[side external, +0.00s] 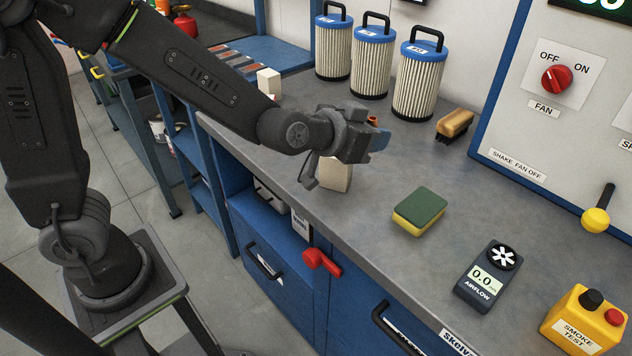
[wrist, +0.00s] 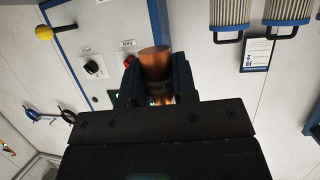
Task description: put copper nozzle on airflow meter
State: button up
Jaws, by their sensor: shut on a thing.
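The airflow meter (side external: 485,278) lies on the grey bench near its front edge, at the lower right of the side view. It has a dark body, a round fan at its top and a display reading 0.0. My gripper (side external: 376,140) is above the bench, well to the left of and beyond the meter. In the wrist view my gripper (wrist: 158,88) is shut on the copper nozzle (wrist: 155,62), a shiny copper cylinder between the two dark fingers. In the side view only a small copper bit of the nozzle (side external: 372,120) shows; the gripper hides the rest.
A green and yellow sponge (side external: 420,212) lies between my gripper and the meter. A beige block (side external: 336,174) stands below my wrist. A brush (side external: 454,125) and several filter cartridges (side external: 418,82) stand behind. A yellow smoke test box (side external: 583,322) is right of the meter.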

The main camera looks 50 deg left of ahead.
jog(key=s+a+r+n+y, duration=0.1)
jog(key=s+a+r+y, duration=0.1)
jog(key=a+r, duration=0.6)
jog(key=w+d+f+m+h, duration=0.1)
jog(key=d+f+h, duration=0.1)
jog(key=d+f, duration=0.9)
jog(key=shift+w+d+m+h, duration=0.3)
jog(key=shift+d+h, duration=0.1)
jog(key=shift+d, duration=0.3)
send_over(423, 260)
notch_tip(423, 260, down, 7)
jog(key=shift+a, duration=0.15)
jog(key=shift+f, duration=1.85)
